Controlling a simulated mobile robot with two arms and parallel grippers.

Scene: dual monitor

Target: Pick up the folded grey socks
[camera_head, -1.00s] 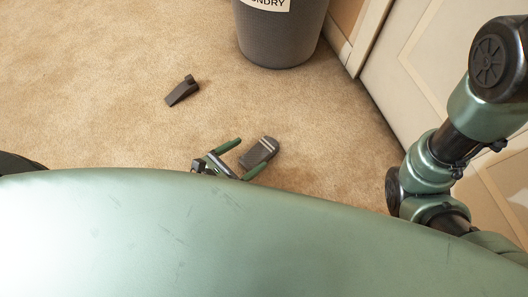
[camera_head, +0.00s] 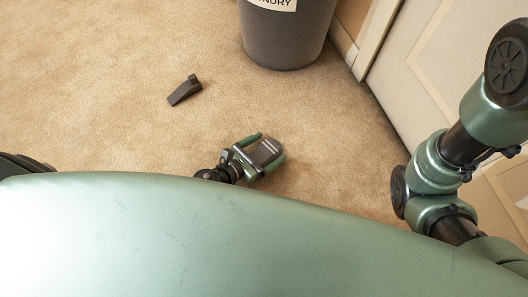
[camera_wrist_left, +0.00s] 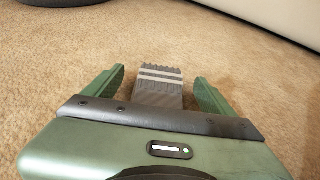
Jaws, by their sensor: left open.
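The folded grey socks (camera_head: 265,151) lie on the beige carpet, grey with two pale stripes near one end. My left gripper (camera_head: 268,148) is open, with one green finger on each side of the socks. In the left wrist view the socks (camera_wrist_left: 159,86) lie between the two spread fingers (camera_wrist_left: 159,92), with a gap on both sides. The near end of the socks is hidden behind the gripper's body. My right arm shows at the right of the head view, but its gripper is not visible.
A dark doorstop-like wedge (camera_head: 185,90) lies on the carpet to the upper left. A grey laundry basket (camera_head: 283,38) stands at the back, near a cream door (camera_head: 425,60) and wall at the right. The carpet (camera_head: 90,110) to the left is clear.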

